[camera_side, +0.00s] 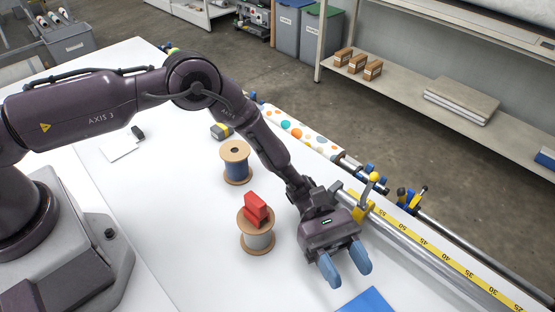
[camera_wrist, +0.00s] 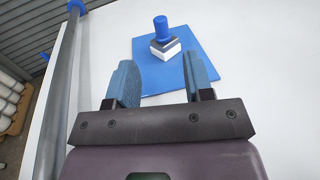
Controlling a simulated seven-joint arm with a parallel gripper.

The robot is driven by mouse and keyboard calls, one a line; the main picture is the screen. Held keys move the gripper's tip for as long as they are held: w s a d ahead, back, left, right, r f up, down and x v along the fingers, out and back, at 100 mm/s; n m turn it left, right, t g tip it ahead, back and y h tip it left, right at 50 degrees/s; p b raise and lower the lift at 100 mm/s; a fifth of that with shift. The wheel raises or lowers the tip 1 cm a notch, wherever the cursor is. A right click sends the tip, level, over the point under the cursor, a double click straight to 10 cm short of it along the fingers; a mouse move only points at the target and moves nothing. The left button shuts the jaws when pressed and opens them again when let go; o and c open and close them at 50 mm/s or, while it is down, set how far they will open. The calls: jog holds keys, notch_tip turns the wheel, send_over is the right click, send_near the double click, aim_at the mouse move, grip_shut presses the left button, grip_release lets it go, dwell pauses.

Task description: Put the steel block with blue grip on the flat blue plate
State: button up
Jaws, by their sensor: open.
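The steel block (camera_wrist: 166,50) with its blue grip (camera_wrist: 161,28) stands upright in the wrist view. It appears to rest on the flat blue plate (camera_wrist: 160,76), toward the plate's far edge. In the side view only a corner of the plate (camera_side: 368,301) shows at the bottom edge, and the block is out of frame. My gripper (camera_side: 345,266) is open and empty, close to the plate. In the wrist view its two blue fingers (camera_wrist: 161,72) stand wide apart, with the block beyond them and not touching.
A spool with a red block (camera_side: 256,208) on it stands left of my gripper. A blue-wound spool (camera_side: 236,165) stands farther back. A metal rail with a yellow scale (camera_side: 440,245) runs along the table's right side. White table (camera_side: 190,260) lies clear at the front.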

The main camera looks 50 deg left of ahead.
jog(key=shift+r, duration=0.1)
jog(key=s+a+r+m+t+y, duration=0.15)
jog(key=a+r+m+y, duration=0.25)
jog(key=a+r, duration=0.5)
jog(key=a+r+m+t+y, duration=0.2)
jog(key=a+r+m+y, duration=0.3)
jog(key=r, duration=0.7)
jog(key=s+a+r+m+t+y, duration=0.2)
jog(key=s+a+r+t+y, duration=0.1)
jog(key=s+a, duration=0.4)
jog(key=s+a+r+m+t+y, duration=0.2)
jog(key=s+a+r+t+y, duration=0.2)
jog(key=a, duration=0.9)
jog(key=s+r+t, duration=0.2)
jog(key=s, duration=0.1)
jog(key=shift+s+a+r+m+y, duration=0.2)
jog(key=shift+r+m+y, duration=0.05)
jog(key=shift+m+y, duration=0.05)
